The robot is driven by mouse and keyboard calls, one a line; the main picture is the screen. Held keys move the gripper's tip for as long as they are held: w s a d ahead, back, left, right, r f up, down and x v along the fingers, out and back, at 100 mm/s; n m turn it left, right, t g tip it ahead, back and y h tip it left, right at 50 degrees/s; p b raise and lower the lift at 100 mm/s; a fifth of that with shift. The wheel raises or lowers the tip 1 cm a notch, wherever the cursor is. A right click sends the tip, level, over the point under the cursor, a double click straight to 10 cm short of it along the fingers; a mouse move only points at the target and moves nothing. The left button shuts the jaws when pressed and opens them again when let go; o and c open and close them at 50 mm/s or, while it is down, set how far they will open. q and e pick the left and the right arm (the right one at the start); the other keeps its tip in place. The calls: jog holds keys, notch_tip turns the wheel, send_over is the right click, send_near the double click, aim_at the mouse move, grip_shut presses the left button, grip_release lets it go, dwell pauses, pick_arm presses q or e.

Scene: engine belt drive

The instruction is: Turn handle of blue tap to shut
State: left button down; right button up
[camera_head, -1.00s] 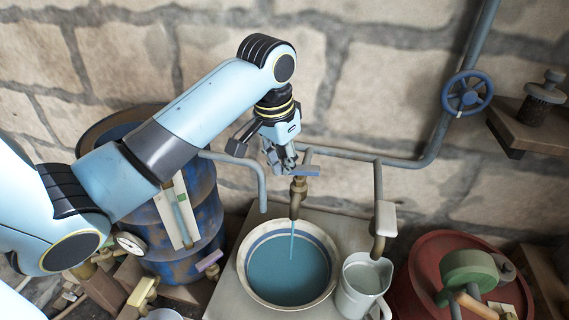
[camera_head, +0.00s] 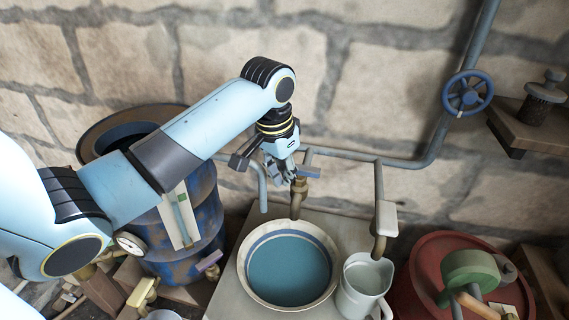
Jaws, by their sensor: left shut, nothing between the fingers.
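The blue tap (camera_head: 298,203) is a brass spout with a blue handle (camera_head: 308,171) on top. It hangs over a wide bowl (camera_head: 247,283) of blue water. No stream shows below its spout. My left gripper (camera_head: 284,180) is shut and empty, pointing down at the left side of the handle. Its fingers partly hide the handle, and I cannot tell whether they touch it. My right gripper is out of view.
A second tap with a white handle (camera_head: 386,217) is over a jug (camera_head: 361,287), right of the bowl. A blue valve wheel (camera_head: 467,93) sits on the wall pipe. A rusty blue barrel (camera_head: 206,200) stands left, a red drum (camera_head: 407,285) right.

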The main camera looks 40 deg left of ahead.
pick_arm(q)
jog(key=shift+w+a+r, duration=0.5)
jog(key=shift+w, duration=0.1)
jog(key=r, duration=0.1)
jog(key=r+p, duration=0.1)
jog(key=r, duration=0.1)
jog(key=w+a+r, duration=0.1)
jog(key=shift+w+r, duration=0.1)
jog(key=shift+r, duration=0.65)
jog(key=shift+s+d+r, duration=0.25)
jog(key=shift+s+r, duration=0.05)
jog(key=shift+s, duration=0.05)
